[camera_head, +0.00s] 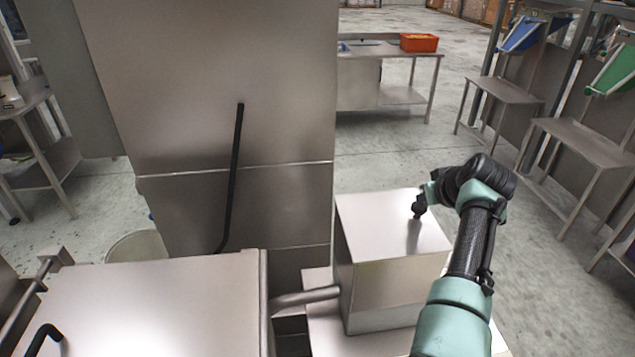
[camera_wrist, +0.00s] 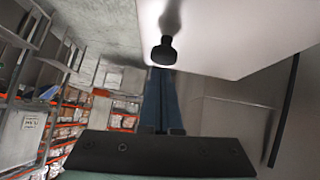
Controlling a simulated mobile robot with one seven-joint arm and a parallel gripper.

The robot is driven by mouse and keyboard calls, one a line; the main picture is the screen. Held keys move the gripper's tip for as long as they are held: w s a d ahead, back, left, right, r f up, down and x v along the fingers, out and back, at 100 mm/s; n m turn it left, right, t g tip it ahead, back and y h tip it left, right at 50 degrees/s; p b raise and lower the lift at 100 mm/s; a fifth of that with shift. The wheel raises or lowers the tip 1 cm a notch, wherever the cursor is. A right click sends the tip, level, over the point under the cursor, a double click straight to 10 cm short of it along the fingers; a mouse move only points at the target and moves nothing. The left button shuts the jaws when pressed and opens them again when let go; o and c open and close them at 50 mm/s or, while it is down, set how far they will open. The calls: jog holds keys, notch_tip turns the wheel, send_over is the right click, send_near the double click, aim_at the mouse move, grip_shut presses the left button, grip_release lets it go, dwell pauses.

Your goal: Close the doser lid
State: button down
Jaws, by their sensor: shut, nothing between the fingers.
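A steel box (camera_head: 380,285) stands right of centre in the head view. Its top face (camera_head: 380,215) looks flat and level, and I cannot tell for certain whether this is the doser lid. A small black knob (camera_head: 417,210) shows over the top's far right part; it also shows against the pale surface in the wrist view (camera_wrist: 163,52). My gripper (camera_head: 430,194) is at the knob, above the box's right side. Its fingers (camera_wrist: 160,78) are shut and empty, with their tips close to the knob. Whether they touch it is unclear.
A tall steel cabinet (camera_head: 205,80) with a long black bar (camera_head: 233,170) stands behind left of the box. A flat steel cover (camera_head: 160,300) with a black handle (camera_head: 42,338) lies at front left. A pipe (camera_head: 305,298) joins the box. Open floor lies behind right.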

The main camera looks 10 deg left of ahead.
jog(key=shift+d+f+b, duration=0.15)
jog(key=shift+f+b, duration=0.3)
jog(key=shift+f, duration=0.15)
jog(key=shift+f, duration=0.1)
dwell(0.3)
